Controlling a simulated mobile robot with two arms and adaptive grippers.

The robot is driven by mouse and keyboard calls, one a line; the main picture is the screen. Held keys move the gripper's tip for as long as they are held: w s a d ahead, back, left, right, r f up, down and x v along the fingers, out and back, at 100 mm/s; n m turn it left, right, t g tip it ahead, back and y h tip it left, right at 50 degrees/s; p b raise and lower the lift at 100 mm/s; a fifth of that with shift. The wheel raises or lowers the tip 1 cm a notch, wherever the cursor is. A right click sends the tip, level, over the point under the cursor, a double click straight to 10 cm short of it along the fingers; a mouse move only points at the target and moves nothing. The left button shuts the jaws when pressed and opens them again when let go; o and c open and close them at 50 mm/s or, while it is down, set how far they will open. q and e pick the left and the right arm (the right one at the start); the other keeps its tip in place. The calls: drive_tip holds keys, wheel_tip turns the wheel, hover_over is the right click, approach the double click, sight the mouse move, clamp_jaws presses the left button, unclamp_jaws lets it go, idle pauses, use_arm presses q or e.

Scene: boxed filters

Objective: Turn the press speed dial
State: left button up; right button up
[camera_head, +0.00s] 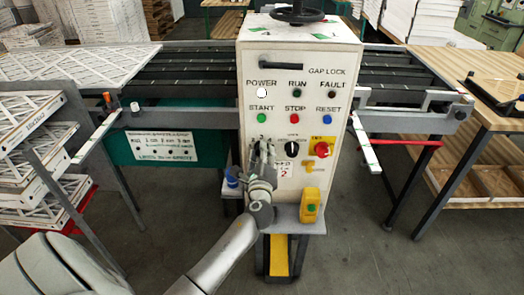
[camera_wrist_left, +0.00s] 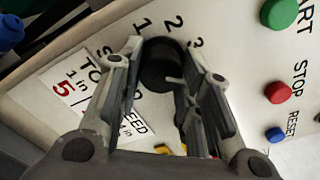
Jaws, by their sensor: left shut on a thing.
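The press speed dial (camera_wrist_left: 160,68) is a dark round knob on the white press panel (camera_head: 342,85), with the numerals 1, 2 and 3 printed around it. In the left wrist view it sits between the two fingers of my left gripper (camera_wrist_left: 166,60), which is shut on it. In the head view my left gripper (camera_head: 262,152) is at the panel's lower left and hides the dial. My right gripper is not in view.
Green start (camera_head: 261,118), red stop (camera_head: 295,118) and blue reset (camera_head: 330,118) buttons sit above. A black selector (camera_head: 292,147) and a red knob (camera_head: 322,149) are close on the right. A yellow box (camera_head: 310,207) stands on the ledge below.

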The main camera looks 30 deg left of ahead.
use_arm(q)
drive_tip(key=shift+r+m, duration=0.15)
drive_tip(key=shift+m, duration=0.45)
drive_tip(key=shift+p, duration=0.3)
drive_tip(key=o, duration=1)
drive_tip(key=shift+w, duration=0.1)
drive_tip(key=shift+f, duration=0.2)
drive_tip(key=v, duration=1.2)
drive_tip(key=shift+f, duration=0.1)
